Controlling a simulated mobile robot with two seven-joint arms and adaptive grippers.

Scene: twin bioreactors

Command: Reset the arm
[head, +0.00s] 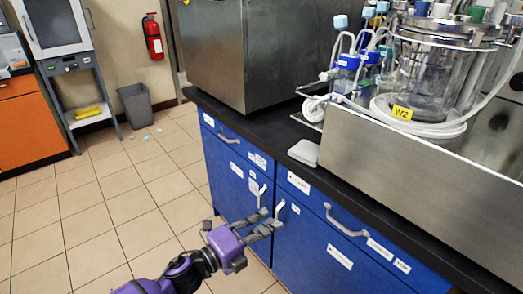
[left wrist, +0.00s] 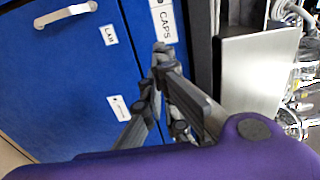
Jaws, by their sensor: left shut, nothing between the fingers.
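My left gripper (head: 270,219) has a purple body and grey fingers. In the head view it is in front of the blue cabinet (head: 308,250), close to the upright door handles (head: 280,209). I cannot tell from this view whether it touches them. In the left wrist view the fingertips (left wrist: 162,56) are together with nothing between them, in front of the blue cabinet face and near a white "CAPS" label (left wrist: 164,20). My right gripper is not in view.
The black countertop (head: 262,126) holds a steel tray (head: 390,160) with a glass vessel (head: 432,85) marked W2. A grey bin (head: 136,105) and a red fire extinguisher (head: 153,38) are at the back. The tiled floor (head: 110,200) at left is mostly free.

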